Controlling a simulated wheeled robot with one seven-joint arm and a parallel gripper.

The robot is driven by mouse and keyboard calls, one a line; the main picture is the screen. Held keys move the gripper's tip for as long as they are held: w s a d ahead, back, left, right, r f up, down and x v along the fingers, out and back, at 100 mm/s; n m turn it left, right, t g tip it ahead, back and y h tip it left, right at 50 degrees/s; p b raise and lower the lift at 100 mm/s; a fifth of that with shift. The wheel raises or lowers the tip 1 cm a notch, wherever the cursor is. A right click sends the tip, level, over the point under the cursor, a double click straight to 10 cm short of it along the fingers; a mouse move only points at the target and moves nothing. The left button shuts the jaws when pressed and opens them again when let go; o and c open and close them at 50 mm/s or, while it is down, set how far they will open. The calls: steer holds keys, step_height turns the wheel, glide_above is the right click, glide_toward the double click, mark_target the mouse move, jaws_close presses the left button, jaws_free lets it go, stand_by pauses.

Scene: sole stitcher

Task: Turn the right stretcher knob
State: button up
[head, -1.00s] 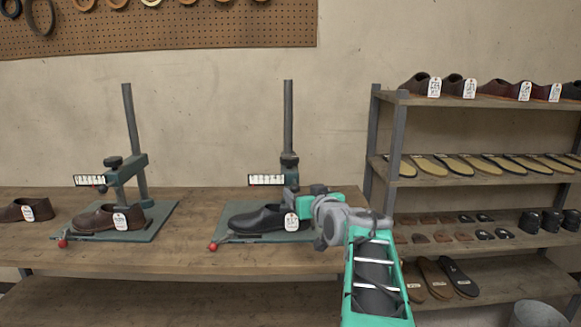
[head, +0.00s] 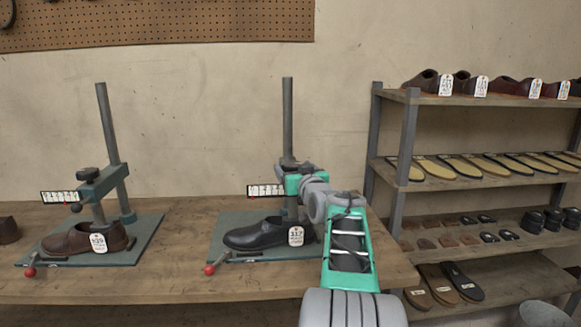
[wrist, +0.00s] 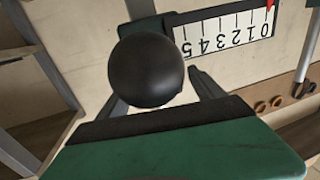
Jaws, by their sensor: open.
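The right stretcher (head: 288,120) stands on the bench with a black shoe (head: 252,237) on its plate and a numbered scale (head: 265,190) at its front. My gripper (head: 287,184) is at the stretcher's head, just right of the scale, and partly hides it. In the wrist view a round black knob (wrist: 150,70) is close up, between the dark open fingers of my gripper (wrist: 160,88). I cannot tell whether they touch it. The scale also shows behind the knob, upside down (wrist: 225,37).
The left stretcher (head: 107,130) holds a brown shoe (head: 75,239). A red-tipped lever (head: 210,269) sticks out at the right plate's front corner. The wooden bench (head: 180,225) is clear between the plates. A shoe shelf (head: 405,130) stands at the right.

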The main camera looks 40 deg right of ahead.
steer(key=shift+w+d, duration=0.3)
steer(key=shift+w, duration=0.3)
steer(key=shift+c, duration=0.4)
steer(key=c, duration=1.3)
steer(key=shift+a+m+h+b, duration=0.1)
steer(key=shift+m+h+b, duration=0.2)
steer(key=shift+h, duration=0.1)
